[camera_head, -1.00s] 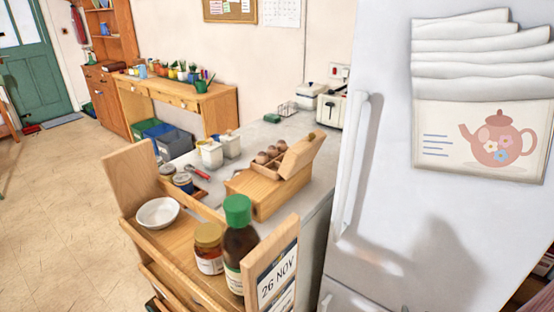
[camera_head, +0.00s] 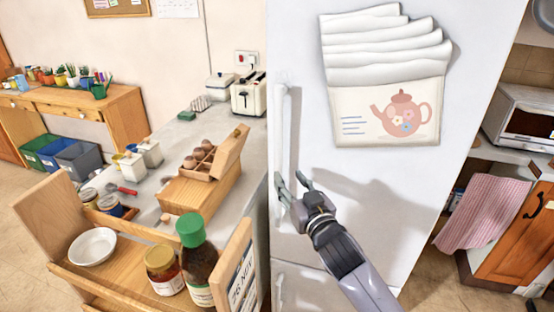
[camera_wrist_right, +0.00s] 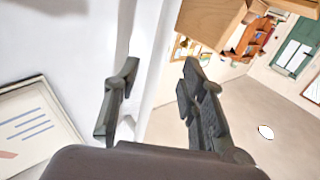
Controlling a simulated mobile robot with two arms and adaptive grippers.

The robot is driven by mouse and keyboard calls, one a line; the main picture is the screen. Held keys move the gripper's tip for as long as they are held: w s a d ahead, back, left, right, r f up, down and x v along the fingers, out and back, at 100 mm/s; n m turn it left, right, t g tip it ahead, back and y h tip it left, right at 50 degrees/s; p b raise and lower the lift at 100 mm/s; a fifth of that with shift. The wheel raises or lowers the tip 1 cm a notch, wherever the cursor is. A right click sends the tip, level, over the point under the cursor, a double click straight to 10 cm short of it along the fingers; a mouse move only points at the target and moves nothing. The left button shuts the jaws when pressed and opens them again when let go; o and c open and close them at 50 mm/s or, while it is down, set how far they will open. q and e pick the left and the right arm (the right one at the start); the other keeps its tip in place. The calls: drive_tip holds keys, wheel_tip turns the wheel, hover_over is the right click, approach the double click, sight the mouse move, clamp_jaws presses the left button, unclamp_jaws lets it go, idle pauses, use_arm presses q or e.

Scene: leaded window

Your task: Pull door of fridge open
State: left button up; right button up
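The white fridge door (camera_head: 400,190) fills the right half of the head view and looks shut. Its long white vertical handle (camera_head: 281,130) runs along the door's left edge. My right gripper (camera_head: 291,187) is at the lower part of the handle, fingers pointing up and left. In the right wrist view my right gripper (camera_wrist_right: 158,95) is open, its two dark fingers well apart. A pale upright strip, seemingly the handle (camera_wrist_right: 150,65), shows between them; I cannot tell if either finger touches it. My left gripper is not in view.
A towel-like hanging with a teapot picture (camera_head: 390,110) is on the door. Left of the fridge, a wooden pull-out with a bowl (camera_head: 93,246), a jar (camera_head: 163,270) and a green-capped bottle (camera_head: 198,265) stands close by. A microwave (camera_head: 522,115) is at right.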

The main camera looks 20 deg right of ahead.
sight(280, 165)
drive_tip(key=w, duration=0.2)
drive_tip(key=w+p, duration=0.1)
drive_tip(key=w, duration=0.5)
drive_tip(key=shift+w+a, duration=0.15)
drive_tip(key=shift+a, duration=0.2)
drive_tip(key=shift+c, duration=0.2)
clamp_jaws()
